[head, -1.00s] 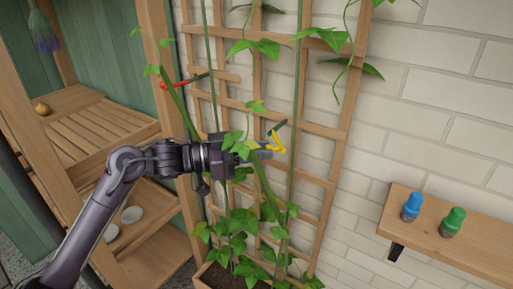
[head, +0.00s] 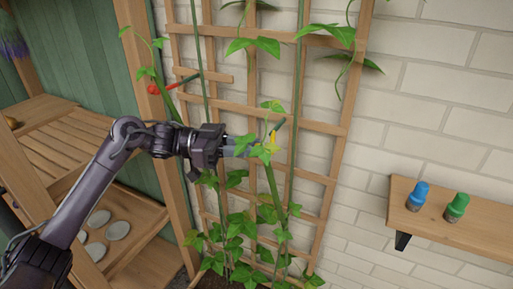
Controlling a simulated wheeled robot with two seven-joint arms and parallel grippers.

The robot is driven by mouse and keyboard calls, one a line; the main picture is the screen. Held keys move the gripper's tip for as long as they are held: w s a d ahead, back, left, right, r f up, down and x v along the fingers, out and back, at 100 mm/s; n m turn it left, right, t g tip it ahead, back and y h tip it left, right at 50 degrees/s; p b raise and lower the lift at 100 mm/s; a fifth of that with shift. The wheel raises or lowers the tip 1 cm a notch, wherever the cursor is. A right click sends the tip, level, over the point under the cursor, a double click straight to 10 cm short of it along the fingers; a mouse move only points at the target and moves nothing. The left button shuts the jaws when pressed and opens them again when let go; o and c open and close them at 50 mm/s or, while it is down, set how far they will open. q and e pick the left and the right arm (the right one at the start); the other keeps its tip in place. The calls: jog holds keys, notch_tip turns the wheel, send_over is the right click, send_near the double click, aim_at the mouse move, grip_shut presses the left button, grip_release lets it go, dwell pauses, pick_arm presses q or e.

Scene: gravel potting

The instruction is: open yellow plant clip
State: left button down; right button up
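The yellow plant clip (head: 273,138) sits at a green vine stem in front of the wooden trellis, beside a short dark green piece (head: 279,125). Leaves cover part of it, and I cannot tell whether its jaws are open or closed. My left gripper (head: 245,147) reaches in from the left, its grey fingers pointing right at the clip, close to it. Leaves overlap the fingertips, so their gap and any contact are hidden. My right gripper is not in view.
The trellis (head: 341,110) stands against a white brick wall, with leafy vines around it. A red clip (head: 152,89) is on another stem at the left. A wooden shelf unit stands left. A wall shelf (head: 470,228) at right holds blue and green bottles.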

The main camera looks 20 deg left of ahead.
pick_arm(q)
jog(key=c, duration=1.3)
grip_release()
jog(key=shift+o, duration=0.2)
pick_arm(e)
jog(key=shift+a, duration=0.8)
pick_arm(q)
jog(key=shift+a, duration=0.15)
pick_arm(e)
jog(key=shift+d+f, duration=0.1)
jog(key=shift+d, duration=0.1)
pick_arm(q)
jog(key=b+v, duration=0.2)
jog(key=v, duration=0.5)
jog(key=shift+a+b, duration=0.3)
jog(key=shift+b, duration=0.1)
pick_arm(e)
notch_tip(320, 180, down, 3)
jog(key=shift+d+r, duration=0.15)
